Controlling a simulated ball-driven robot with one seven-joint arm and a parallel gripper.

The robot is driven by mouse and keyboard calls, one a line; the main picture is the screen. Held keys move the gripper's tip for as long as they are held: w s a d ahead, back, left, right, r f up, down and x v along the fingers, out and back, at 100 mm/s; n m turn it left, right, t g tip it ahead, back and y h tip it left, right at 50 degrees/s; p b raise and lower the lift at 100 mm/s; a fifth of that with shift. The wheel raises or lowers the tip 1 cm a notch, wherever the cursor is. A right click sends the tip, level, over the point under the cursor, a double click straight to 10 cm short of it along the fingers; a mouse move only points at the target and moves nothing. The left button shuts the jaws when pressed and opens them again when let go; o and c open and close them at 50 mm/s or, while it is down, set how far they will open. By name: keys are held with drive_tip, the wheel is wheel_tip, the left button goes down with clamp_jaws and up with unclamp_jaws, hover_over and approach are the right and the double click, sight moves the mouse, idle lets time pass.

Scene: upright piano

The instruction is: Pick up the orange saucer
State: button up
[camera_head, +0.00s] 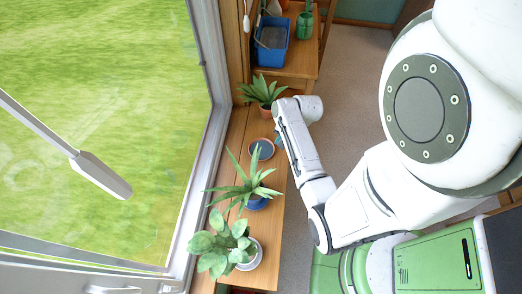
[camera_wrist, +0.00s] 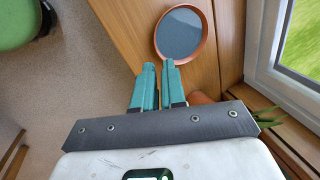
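The orange saucer (camera_head: 261,149) lies on the wooden sill between two potted plants in the head view. It has an orange rim and a blue-grey inside. In the wrist view the saucer (camera_wrist: 184,34) is at the top, just beyond my fingertips. My gripper (camera_wrist: 159,64) has two teal fingers, slightly apart, with nothing visible between them. The right fingertip overlaps the saucer's near rim in the picture; I cannot tell whether it touches. In the head view my gripper (camera_head: 278,141) is at the right of the saucer, mostly hidden by the arm.
A spiky plant (camera_head: 263,91) in an orange pot stands behind the saucer. A plant in a blue pot (camera_head: 257,203) and a leafy plant in a white pot (camera_head: 250,256) stand in front. The window frame (camera_head: 213,145) borders the left. A blue bin (camera_head: 271,42) is at the back.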

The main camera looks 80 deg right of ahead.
sight(273, 152)
drive_tip(key=shift+s+d+b+x, duration=0.1)
drive_tip(key=shift+s+b+x, duration=0.05)
drive_tip(key=shift+x, duration=1.65)
drive_tip(key=shift+s+d+b+x, duration=0.1)
drive_tip(key=shift+b+x, duration=0.05)
drive_tip(key=shift+x, duration=1.65)
drive_tip(key=shift+s+d+b+x, duration=0.1)
drive_tip(key=shift+s+b+x, duration=0.05)
drive_tip(key=shift+x, duration=1.7)
drive_tip(key=shift+f, duration=0.1)
clamp_jaws()
